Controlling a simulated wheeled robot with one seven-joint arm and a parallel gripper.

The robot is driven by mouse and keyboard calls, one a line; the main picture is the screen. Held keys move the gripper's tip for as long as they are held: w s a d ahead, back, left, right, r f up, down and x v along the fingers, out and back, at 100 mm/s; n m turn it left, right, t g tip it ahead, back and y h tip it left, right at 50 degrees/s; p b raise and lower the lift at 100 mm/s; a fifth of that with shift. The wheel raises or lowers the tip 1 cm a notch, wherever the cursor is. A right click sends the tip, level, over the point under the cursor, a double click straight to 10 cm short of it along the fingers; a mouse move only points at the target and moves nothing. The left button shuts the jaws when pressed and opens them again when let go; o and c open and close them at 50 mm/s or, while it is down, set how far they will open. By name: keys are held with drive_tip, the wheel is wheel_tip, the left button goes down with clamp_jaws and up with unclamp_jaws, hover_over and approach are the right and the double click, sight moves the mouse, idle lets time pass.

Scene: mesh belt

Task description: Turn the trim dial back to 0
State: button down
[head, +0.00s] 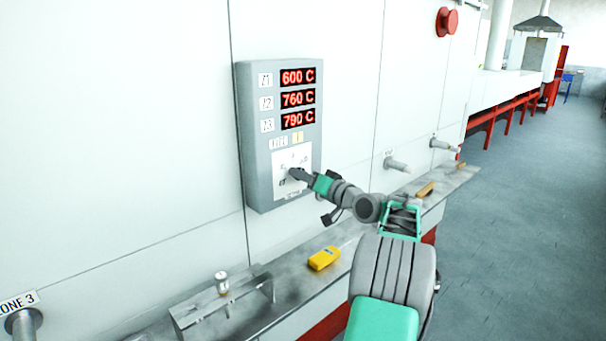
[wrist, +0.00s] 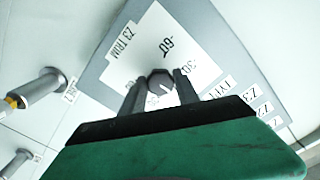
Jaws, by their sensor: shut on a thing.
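The trim dial (wrist: 160,80) is a small dark round knob with a pale pointer mark, on a white plate (wrist: 138,68) lettered "Z3 TRIM". Scale marks that look like 60 and 30 show beside it; the 0 mark is not clear to me. The pointer's exact reading is too small to tell. My gripper (wrist: 158,88) has one finger on each side of the knob and is shut on it. In the head view my gripper (head: 298,175) reaches the lower part of the grey control box (head: 253,150) and largely hides the dial.
Red displays (head: 298,98) on the box read 600 C, 760 C and 790 C. A ledge (head: 290,268) below holds a yellow device (head: 324,258) and a small can (head: 222,283). Pipe stubs (head: 397,164) stick out to the right. The floor (head: 510,230) at right is clear.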

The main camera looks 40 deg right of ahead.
drive_tip(key=shift+m, duration=0.3)
drive_tip(key=c, duration=0.9)
unclamp_jaws()
drive_tip(key=s+b, duration=0.2)
drive_tip(key=s, duration=0.6)
drive_tip(key=shift+w+d, duration=0.1)
drive_tip(key=shift+d, duration=0.05)
